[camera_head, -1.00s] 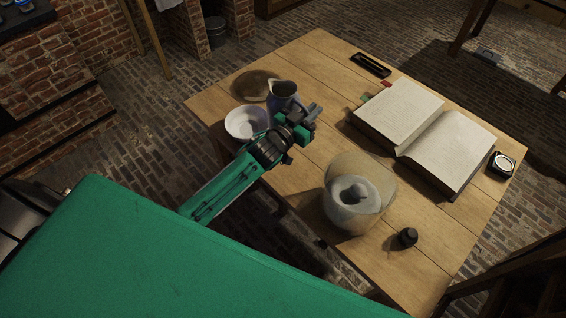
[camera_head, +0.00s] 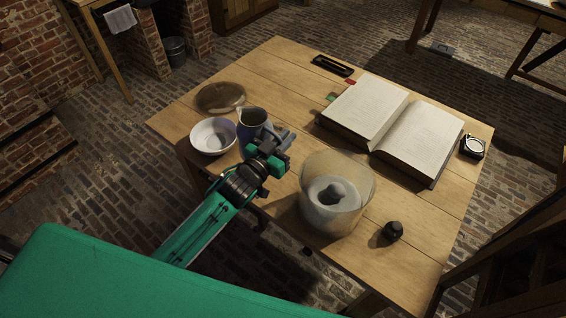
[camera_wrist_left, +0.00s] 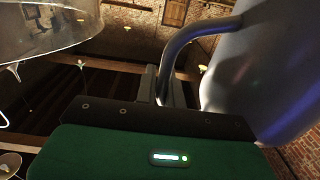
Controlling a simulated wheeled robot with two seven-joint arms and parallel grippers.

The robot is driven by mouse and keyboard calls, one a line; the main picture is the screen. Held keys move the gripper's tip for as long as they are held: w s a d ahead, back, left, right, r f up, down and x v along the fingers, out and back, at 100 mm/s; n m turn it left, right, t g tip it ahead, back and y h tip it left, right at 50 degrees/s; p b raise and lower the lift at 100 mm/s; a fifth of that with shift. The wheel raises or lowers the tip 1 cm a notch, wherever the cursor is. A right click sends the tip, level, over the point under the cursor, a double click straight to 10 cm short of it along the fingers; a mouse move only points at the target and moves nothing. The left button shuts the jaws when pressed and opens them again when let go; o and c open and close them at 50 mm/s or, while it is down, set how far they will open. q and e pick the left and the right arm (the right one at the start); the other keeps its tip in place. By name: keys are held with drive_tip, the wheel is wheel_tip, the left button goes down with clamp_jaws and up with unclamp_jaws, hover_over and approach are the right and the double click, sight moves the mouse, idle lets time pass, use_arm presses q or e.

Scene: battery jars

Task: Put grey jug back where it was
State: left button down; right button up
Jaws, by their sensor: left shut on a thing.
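The grey jug (camera_head: 251,124), bluish in this light, is upright at the left part of the wooden table, just right of a white bowl. My left gripper (camera_head: 277,145) is shut on its handle, on the jug's right side. In the left wrist view the curved handle (camera_wrist_left: 180,45) runs down between my left gripper's fingers (camera_wrist_left: 160,85), with the jug's body (camera_wrist_left: 262,75) at the right. My arm and gripper hide the jug's lower part, so I cannot tell whether its base touches the table. My right gripper is not in view.
The white bowl (camera_head: 213,136) is close left of the jug, with a brown round plate (camera_head: 220,97) behind it. A glass jar (camera_head: 340,175) stands to the right, near a small black bottle (camera_head: 392,231). An open book (camera_head: 420,140) lies at the back right of the table (camera_head: 290,75).

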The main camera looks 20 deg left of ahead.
use_arm(q)
wheel_tip(320, 180, down, 10)
idle(0.5)
drive_tip(key=shift+f, duration=0.15)
drive_tip(key=shift+f, duration=0.1)
drive_tip(key=c, duration=1.5)
unclamp_jaws()
